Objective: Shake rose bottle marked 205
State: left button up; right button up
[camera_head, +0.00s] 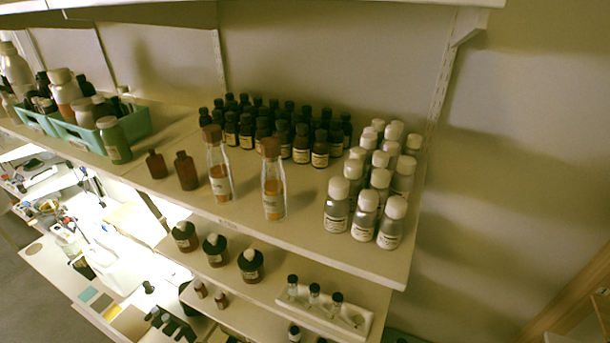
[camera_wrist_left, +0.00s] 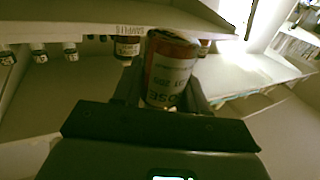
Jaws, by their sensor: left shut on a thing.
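My left gripper (camera_wrist_left: 162,90) shows in the left wrist view, with one finger on each side of a brown bottle (camera_wrist_left: 170,72). It is shut on this bottle. The bottle's pale label shows letters that look like ROSE and a number that looks like 205, upside down in the picture. The lower end of the bottle is hidden behind the gripper body. Neither gripper shows in the head view, and my right gripper is in no view.
In the head view, dark bottles (camera_head: 320,150), white-capped bottles (camera_head: 335,207) and two tall corked bottles (camera_head: 273,190) crowd the upper shelf (camera_head: 330,252). A green crate (camera_head: 135,122) stands left. Brown bottles (camera_head: 250,266) and a vial rack (camera_head: 352,322) occupy lower shelves. In the wrist view, a shelf edge (camera_wrist_left: 200,25) is close to the held bottle.

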pick_arm(q)
notch_tip(320, 180, up, 5)
jog(key=shift+w+f, duration=0.15)
notch_tip(320, 180, down, 6)
jog(key=shift+f, duration=0.2)
jog(key=shift+a+r, duration=0.1)
dwell(0.8)
